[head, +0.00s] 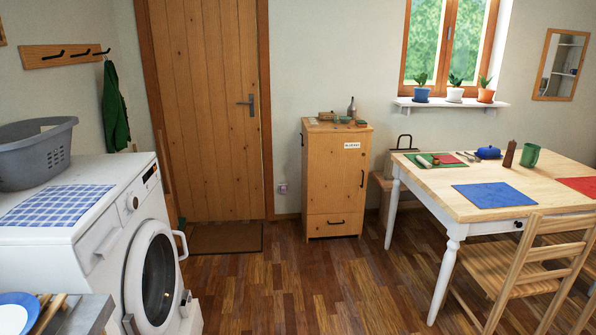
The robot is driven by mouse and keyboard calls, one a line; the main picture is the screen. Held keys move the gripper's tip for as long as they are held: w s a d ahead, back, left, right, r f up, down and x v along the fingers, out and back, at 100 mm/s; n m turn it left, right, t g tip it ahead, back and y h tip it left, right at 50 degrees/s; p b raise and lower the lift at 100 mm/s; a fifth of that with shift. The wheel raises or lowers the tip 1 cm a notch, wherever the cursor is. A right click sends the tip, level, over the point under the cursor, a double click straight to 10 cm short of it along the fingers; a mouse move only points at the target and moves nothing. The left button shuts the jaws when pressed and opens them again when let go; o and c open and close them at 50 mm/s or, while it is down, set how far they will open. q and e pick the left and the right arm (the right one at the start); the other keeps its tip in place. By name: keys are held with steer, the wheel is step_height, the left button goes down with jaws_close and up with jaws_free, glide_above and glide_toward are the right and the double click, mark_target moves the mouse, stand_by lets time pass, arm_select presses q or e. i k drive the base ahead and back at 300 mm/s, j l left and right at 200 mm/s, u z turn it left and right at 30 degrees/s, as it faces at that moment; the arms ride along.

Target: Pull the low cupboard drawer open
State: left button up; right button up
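The low wooden cupboard (331,180) stands against the back wall, between the door and the table. Its drawer (322,228) is at the bottom, below a cupboard door, and looks shut, with its front flush. The cupboard door above has a dark upright handle and a small white label (352,145). I cannot make out either of my grippers in the head view.
Bare wood floor (290,285) lies in front of the cupboard. A washing machine (130,230) stands at the left with its round door ajar. A table (470,205) and chair (520,265) stand at the right. A bottle (351,108) and small items sit on the cupboard.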

mark_target(348, 224)
steer(key=i+j, duration=0.1)
steer(key=i, duration=3.8)
steer(key=l+z, duration=0.05)
steer(key=l, duration=0.05)
